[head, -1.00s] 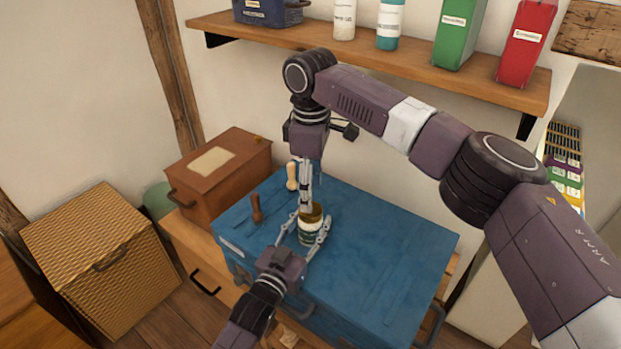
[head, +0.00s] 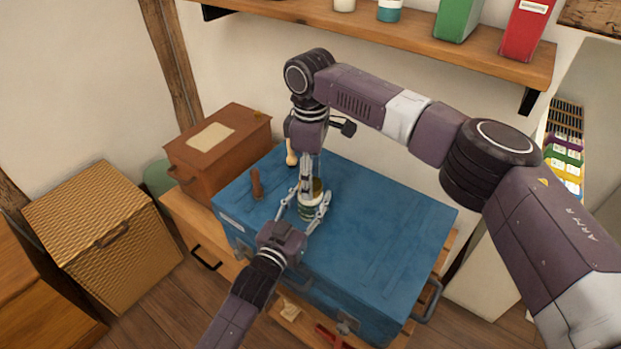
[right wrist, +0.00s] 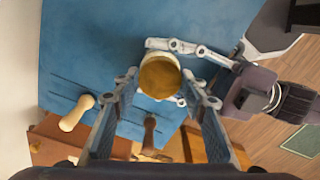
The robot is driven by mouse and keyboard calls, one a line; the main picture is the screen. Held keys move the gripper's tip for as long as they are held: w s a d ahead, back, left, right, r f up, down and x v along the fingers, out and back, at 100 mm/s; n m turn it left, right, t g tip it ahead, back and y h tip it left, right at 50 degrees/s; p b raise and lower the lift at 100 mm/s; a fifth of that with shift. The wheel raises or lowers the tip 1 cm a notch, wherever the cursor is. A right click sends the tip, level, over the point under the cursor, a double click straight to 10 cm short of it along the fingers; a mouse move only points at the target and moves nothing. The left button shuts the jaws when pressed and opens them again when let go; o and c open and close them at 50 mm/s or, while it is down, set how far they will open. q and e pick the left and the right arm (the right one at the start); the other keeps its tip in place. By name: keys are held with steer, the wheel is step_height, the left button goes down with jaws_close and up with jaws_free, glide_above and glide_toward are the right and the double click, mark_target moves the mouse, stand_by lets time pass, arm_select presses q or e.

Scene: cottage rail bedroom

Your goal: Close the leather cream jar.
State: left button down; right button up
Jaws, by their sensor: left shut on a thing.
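The leather cream jar (head: 309,211), pale with a dark green band, stands upright on the blue chest (head: 390,220). A gold-brown round top (right wrist: 160,76) shows at its mouth; I cannot tell whether it is a lid fully seated. My left gripper (head: 312,201) is shut around the jar's body from the front. My right gripper (head: 308,186) points down from above at the jar's top. In the right wrist view its two fingers are spread, one on each side of the gold-brown top, with gaps. The jar's far side is hidden.
A dark-handled tool (head: 256,184) and a pale-handled tool (head: 291,155) are on the chest left of the jar. A brown box (head: 220,150) stands behind left, a wicker basket (head: 105,235) further left. A wall shelf (head: 400,30) runs above. The chest's right side is clear.

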steer(key=c, duration=0.3)
steer(key=o, duration=1.3)
steer(key=shift+o, duration=0.2)
steer(key=shift+r, duration=0.15)
step_height(320, 180, up, 12)
arm_select(q)
steer(key=c, duration=1)
jaws_free()
steer(key=shift+s, duration=0.1)
